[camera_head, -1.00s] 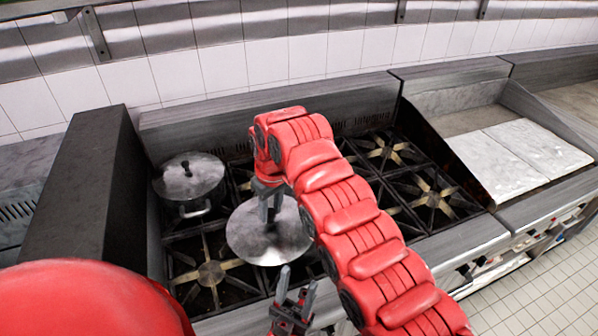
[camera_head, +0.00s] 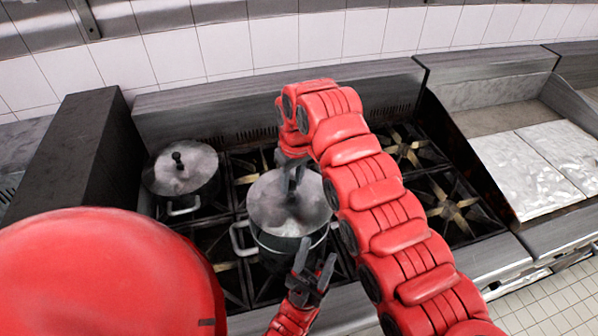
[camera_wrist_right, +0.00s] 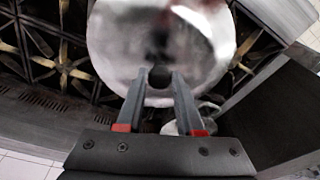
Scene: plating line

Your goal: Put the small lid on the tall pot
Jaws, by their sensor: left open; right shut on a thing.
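My right gripper (camera_head: 291,178) is shut on the knob of the small round metal lid (camera_head: 268,205). The wrist view shows the knob (camera_wrist_right: 160,77) between its fingers and the lid (camera_wrist_right: 115,50) beyond them. The lid is over the tall pot (camera_head: 272,246), a metal pot on the middle of the stove. The pot's front wall and left handle show below the lid; its opening is hidden. I cannot tell whether lid and rim touch. My left gripper (camera_head: 314,263) is open and empty, just in front of the pot.
Another pot (camera_head: 188,192) with its own lid (camera_head: 196,164) stands on the left burners. A dark partition (camera_head: 85,150) borders the stove on the left. Burners at the right (camera_head: 450,203) are bare. A grey griddle (camera_head: 530,165) lies farther right.

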